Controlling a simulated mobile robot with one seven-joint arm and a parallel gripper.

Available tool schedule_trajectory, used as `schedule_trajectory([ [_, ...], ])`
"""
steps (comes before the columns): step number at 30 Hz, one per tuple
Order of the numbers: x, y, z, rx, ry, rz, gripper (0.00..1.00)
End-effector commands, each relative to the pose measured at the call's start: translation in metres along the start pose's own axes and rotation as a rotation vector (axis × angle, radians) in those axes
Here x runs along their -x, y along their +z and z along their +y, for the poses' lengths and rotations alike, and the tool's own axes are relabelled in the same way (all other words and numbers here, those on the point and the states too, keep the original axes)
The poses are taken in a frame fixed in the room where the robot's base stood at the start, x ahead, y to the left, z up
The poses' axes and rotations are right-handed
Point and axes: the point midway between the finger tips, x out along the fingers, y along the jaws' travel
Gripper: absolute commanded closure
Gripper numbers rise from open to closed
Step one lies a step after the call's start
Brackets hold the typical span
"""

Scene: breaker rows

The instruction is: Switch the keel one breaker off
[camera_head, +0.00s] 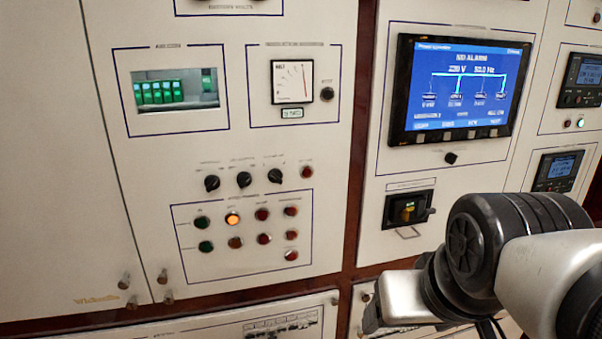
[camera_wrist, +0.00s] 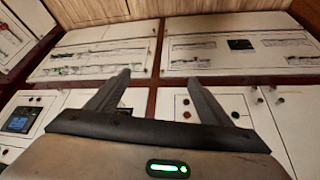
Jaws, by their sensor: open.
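My gripper (camera_wrist: 158,78) is open and empty in the wrist view, its two dark fingers spread apart and pointing at the cabinet front. Beyond the fingers are two pale panels with rows of small switches, a left breaker panel (camera_wrist: 85,60) and a right breaker panel (camera_wrist: 215,63). The gripper is apart from both. The labels are too small to read, so I cannot tell which switch is the keel one breaker. In the head view, part of a breaker panel (camera_head: 200,334) shows at the bottom edge. My arm covers the lower right there.
A lit blue screen (camera_head: 455,90) reads "NO ALARM". Left of it are an analog meter (camera_head: 292,82), black rotary knobs (camera_head: 244,180) and a box of round buttons (camera_head: 233,218). A black switch with a projecting handle (camera_head: 408,209) sits below the screen.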

Motion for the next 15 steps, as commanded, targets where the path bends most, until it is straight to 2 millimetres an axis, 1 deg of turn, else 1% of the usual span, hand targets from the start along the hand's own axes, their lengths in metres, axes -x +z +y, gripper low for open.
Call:
schedule_trajectory([
  [1, -0.011, -0.004, -0.002, 0.016, 0.001, 0.003, 0.35],
  [2, -0.018, -0.008, -0.004, 0.029, 0.002, 0.009, 0.41],
  [3, -0.029, -0.015, -0.008, 0.050, 0.002, 0.020, 0.47],
  [5, -0.050, -0.028, -0.015, 0.091, 0.000, 0.041, 0.57],
  [6, -0.066, -0.037, -0.021, 0.121, -0.004, 0.057, 0.64],
  [8, -0.092, -0.052, -0.032, 0.170, -0.012, 0.087, 0.74],
  [9, -0.110, -0.061, -0.040, 0.204, -0.020, 0.107, 0.81],
  [11, -0.137, -0.073, -0.053, 0.252, -0.035, 0.139, 0.91],
  [12, -0.154, -0.081, -0.063, 0.281, -0.046, 0.162, 0.98],
  [13, -0.168, -0.085, -0.071, 0.304, -0.056, 0.178, 1.00],
  [14, -0.182, -0.089, -0.079, 0.324, -0.067, 0.195, 1.00],
  [15, -0.200, -0.094, -0.089, 0.350, -0.082, 0.218, 1.00],
])
